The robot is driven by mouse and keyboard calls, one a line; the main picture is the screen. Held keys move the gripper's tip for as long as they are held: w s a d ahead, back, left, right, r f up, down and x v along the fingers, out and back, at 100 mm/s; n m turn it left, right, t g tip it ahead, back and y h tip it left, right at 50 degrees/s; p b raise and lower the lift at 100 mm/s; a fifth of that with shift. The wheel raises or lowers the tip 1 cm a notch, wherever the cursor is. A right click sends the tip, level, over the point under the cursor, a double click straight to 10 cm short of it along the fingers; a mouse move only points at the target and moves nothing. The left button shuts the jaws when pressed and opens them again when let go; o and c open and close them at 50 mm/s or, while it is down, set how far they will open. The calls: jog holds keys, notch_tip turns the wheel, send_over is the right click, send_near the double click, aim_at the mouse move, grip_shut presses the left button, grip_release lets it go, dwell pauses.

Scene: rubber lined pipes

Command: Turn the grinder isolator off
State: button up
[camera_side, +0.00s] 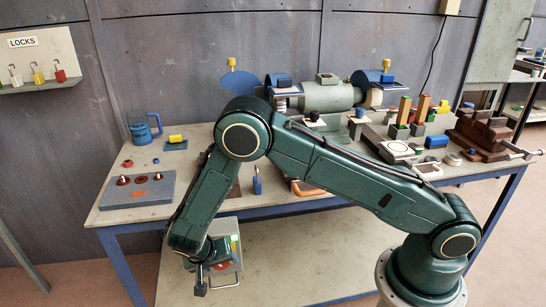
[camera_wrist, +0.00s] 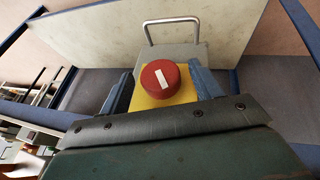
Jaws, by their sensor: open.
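The grinder isolator's round red knob (camera_wrist: 160,78) with a white bar sits on a yellow plate (camera_wrist: 142,102) in the wrist view. The bar runs nearly up and down the picture, slightly tilted. Behind the knob is a grey box (camera_wrist: 180,56) with a metal loop handle. My gripper (camera_wrist: 161,73) is open, with one blue-grey finger on each side of the knob. Gaps show between fingers and knob; I cannot tell the depth. In the side view, the isolator box (camera_side: 222,228) is low in front of the bench, partly hidden by my arm.
The blue-framed bench (camera_side: 310,205) stands above the isolator, with a pale lower shelf (camera_side: 300,262) beside it. The bench grinder (camera_side: 325,97) is on top at the back.

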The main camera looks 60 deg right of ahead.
jog(key=c, duration=1)
jog(key=shift+a+g+h, duration=0.1)
jog(key=shift+g+h, duration=0.2)
jog(key=shift+h, duration=0.1)
jog(key=shift+w+a+f+n+g+h, duration=0.1)
jog(key=shift+n+g+h, duration=0.1)
jog(key=shift+g+h, duration=0.25)
jog(key=shift+w+n+g+h, duration=0.1)
jog(key=shift+n+g+h, duration=0.1)
jog(key=shift+g+h, duration=0.2)
jog(key=shift+a+n+g+h, duration=0.1)
jog(key=shift+n+g+h, duration=0.2)
jog(key=shift+g+h, duration=0.55)
jog(key=o, duration=1)
